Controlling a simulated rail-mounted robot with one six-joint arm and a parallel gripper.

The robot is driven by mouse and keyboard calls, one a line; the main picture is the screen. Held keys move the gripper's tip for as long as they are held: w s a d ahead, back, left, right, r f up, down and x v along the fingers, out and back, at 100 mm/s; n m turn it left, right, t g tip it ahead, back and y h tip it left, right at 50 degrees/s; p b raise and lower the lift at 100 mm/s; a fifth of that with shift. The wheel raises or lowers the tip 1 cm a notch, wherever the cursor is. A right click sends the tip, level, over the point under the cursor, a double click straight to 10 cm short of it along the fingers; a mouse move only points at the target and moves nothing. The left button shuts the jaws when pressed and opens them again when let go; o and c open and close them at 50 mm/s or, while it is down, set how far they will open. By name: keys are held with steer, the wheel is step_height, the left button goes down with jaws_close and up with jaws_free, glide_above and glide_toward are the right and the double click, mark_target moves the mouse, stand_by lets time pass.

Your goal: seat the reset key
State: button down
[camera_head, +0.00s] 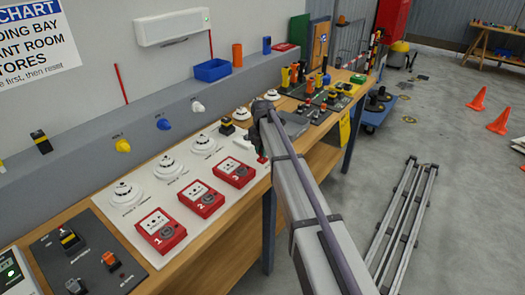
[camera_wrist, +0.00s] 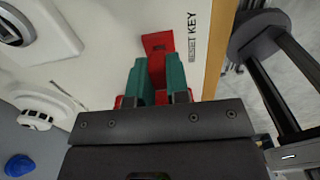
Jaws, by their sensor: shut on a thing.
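In the wrist view, my gripper (camera_wrist: 158,88) has its two teal fingers shut on a red piece (camera_wrist: 156,70), which I take to be the reset key. Just beyond the fingertips is a red patch (camera_wrist: 158,42) on the white panel, beside the printed label RESET KEY (camera_wrist: 192,38). I cannot tell where the held key ends and this patch begins, or whether they touch. In the head view, my arm hides most of the gripper; a small red bit (camera_head: 262,158) shows at the panel's right end. Red call points 1 (camera_head: 160,231), 2 (camera_head: 202,199) and 3 (camera_head: 234,170) stand on the panel.
White detectors (camera_head: 167,168) stand behind the call points. A dark panel (camera_head: 88,255) lies at the near left. Several coloured items stand on the bench's far end (camera_head: 315,90). A ladder-like frame (camera_head: 405,210) lies on the floor at right.

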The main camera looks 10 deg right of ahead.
steer(key=shift+f+b, duration=0.45)
steer(key=shift+f, duration=0.05)
steer(key=c, duration=0.7)
jaws_free()
steer(key=shift+r, duration=0.1)
step_height(320, 180, up, 7)
steer(key=p, duration=0.7)
